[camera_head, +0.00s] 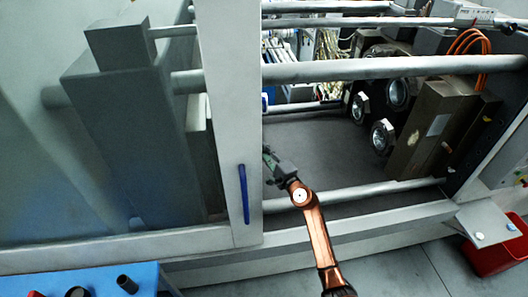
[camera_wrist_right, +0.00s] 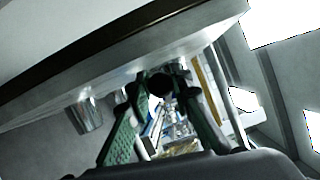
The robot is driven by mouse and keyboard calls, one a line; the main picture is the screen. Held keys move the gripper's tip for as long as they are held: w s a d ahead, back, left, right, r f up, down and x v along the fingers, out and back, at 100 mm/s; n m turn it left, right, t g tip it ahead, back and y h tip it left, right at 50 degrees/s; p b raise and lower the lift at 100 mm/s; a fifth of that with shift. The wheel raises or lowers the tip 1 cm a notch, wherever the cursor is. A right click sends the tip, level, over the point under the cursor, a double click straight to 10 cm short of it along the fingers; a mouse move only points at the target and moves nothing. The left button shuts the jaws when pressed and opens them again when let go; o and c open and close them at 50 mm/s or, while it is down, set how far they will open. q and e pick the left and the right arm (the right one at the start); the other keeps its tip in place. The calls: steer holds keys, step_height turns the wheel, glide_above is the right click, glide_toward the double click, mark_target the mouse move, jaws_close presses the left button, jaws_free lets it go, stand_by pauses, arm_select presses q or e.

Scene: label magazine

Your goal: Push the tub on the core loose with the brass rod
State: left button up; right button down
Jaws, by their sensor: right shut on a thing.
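My right gripper (camera_head: 270,158) reaches into the machine just right of the door edge in the head view. In the right wrist view its green-padded fingers (camera_wrist_right: 160,88) close in on a dark round end (camera_wrist_right: 161,83), seemingly the brass rod seen end-on. Its brass colour and length do not show. A shiny grey cup shape (camera_wrist_right: 87,115), seemingly the tub on the core, sticks out below the pale mould face, left of the fingers. It looks apart from the rod. The head view does not show the tub; the door side hides that area. My left gripper is not in view.
The door frame with a blue handle (camera_head: 244,194) stands close left of my right arm. Tie bars (camera_head: 400,68) cross above and below. The mould half with orange hoses (camera_head: 432,125) is at right. A blue table (camera_head: 60,282) and red bin (camera_head: 492,257) stand in front.

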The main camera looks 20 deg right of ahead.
steer(key=shift+r, duration=0.1)
stand_by(0.4)
steer(key=s+a+p, duration=0.2)
steer(key=s, duration=0.6)
steer(key=shift+s+p, duration=0.4)
stand_by(0.6)
